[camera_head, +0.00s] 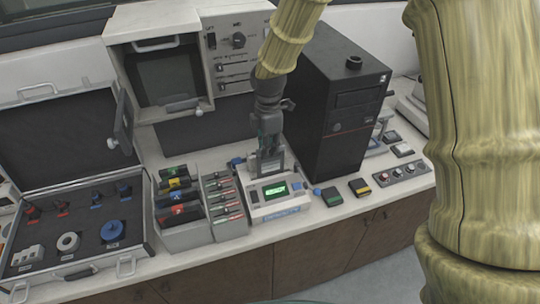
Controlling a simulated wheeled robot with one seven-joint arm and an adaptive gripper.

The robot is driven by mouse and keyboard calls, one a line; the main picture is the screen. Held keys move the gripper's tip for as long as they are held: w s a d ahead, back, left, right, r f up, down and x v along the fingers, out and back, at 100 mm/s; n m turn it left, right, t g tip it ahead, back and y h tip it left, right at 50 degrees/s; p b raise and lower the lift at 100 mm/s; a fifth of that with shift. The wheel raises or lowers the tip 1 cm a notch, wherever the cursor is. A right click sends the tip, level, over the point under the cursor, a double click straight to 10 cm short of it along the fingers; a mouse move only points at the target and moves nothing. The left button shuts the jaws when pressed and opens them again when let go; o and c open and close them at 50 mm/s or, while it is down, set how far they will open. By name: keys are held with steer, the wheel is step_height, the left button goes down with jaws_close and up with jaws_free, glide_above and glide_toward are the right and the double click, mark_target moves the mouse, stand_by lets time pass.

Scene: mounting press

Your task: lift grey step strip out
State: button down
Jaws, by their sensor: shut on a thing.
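My gripper (270,142) points down over a small white device (272,200) with a lit green display (275,190). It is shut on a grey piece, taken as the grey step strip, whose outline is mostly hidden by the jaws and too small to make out. A grey upright part (265,163) stands at the back of the device, just below the fingers. I cannot tell whether the held piece still touches the device.
A black tower case (335,115) stands close right of my gripper. A grey rack of slim tools (224,207) and a bin of coloured-label folders (183,208) are at left. An open foam-lined case (75,225) lies farther left. A white cabinet with a dark window (163,75) is behind.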

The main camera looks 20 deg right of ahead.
steer(key=shift+r, duration=0.15)
step_height(320, 180, up, 10)
steer(key=b, duration=0.3)
stand_by(0.6)
